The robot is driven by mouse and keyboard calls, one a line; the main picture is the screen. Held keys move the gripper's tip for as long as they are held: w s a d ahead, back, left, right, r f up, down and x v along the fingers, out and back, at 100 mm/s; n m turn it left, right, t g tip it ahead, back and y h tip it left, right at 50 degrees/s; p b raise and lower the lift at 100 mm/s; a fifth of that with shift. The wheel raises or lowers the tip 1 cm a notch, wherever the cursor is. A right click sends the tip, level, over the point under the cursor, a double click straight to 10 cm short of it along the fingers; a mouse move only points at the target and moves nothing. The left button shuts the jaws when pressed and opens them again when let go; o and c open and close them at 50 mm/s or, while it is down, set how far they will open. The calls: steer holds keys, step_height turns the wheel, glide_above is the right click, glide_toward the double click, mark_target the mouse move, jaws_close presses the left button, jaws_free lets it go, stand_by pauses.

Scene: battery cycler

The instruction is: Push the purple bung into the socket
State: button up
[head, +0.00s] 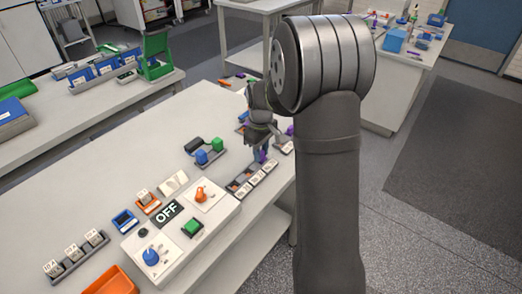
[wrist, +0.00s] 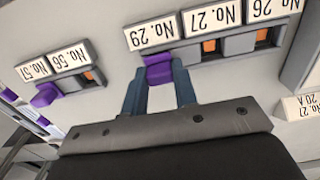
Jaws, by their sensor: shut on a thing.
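My gripper (wrist: 157,78) is shut on a purple bung (wrist: 158,68), with one finger on each side of it. The bung is at the dark row of sockets, in line with the label No. 29 (wrist: 151,33). I cannot tell how deep it sits, as its front end is hidden. In the head view the purple bung (head: 262,156) shows small below my gripper (head: 262,150), at the far end of the labelled row (head: 254,180). Two sockets with orange insides, at No. 27 (wrist: 209,45) and No. 26 (wrist: 261,34), are empty.
A second row at the left of the wrist view holds another purple bung (wrist: 46,94) near No. 57, and an orange socket (wrist: 93,75) at No. 56.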

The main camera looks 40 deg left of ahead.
steer(key=shift+f, duration=0.2)
steer(key=o, duration=1)
step_height(320, 180, up, 17)
steer(key=shift+r, duration=0.2)
steer(key=shift+f, duration=0.15)
step_height(320, 180, down, 17)
steer(key=shift+f, duration=0.1)
stand_by(0.5)
